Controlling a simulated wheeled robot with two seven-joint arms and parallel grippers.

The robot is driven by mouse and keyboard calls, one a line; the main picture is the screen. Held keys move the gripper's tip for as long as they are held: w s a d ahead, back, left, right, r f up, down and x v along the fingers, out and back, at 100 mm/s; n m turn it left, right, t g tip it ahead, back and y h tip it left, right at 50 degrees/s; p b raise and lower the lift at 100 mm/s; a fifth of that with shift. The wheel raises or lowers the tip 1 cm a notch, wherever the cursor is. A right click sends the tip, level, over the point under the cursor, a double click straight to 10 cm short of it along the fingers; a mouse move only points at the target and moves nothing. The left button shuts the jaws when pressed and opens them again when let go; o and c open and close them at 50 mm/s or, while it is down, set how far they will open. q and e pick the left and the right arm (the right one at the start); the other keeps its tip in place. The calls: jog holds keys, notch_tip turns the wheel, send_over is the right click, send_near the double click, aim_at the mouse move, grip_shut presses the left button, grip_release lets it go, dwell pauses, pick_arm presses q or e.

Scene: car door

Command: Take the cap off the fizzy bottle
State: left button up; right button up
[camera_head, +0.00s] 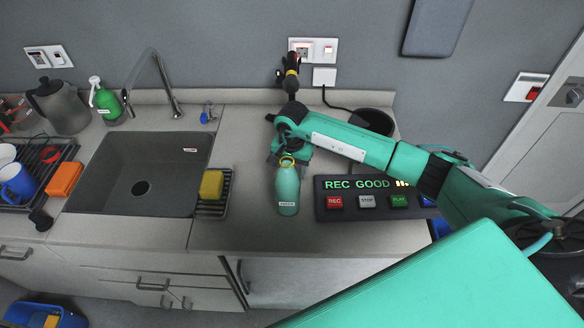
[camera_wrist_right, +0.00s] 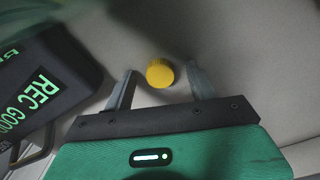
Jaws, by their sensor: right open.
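The green fizzy bottle (camera_head: 287,193) stands upright on the counter, right of the sink. A yellow cap (camera_head: 287,161) shows at its top. My right gripper (camera_head: 287,158) is at the bottle's top, its arm coming in from the right. In the right wrist view the round ribbed yellow cap (camera_wrist_right: 160,73) lies between the tips of my open right gripper (camera_wrist_right: 161,77). A gap shows on each side of the cap. The bottle's body cannot be made out in that view. My left gripper is not in view.
A black REC/STOP/PLAY button panel (camera_head: 367,200) lies just right of the bottle. A yellow sponge (camera_head: 211,185) on a rack and the sink (camera_head: 140,175) are to the left. A dark round pot (camera_head: 373,121) stands behind my right arm. The counter in front of the bottle is clear.

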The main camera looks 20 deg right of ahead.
jog(key=shift+w+r+b, duration=0.1)
jog(key=shift+r+b, duration=0.25)
jog(key=shift+r, duration=0.2)
notch_tip(320, 180, up, 11)
jog(key=b, duration=0.3)
jog(key=shift+r, duration=0.15)
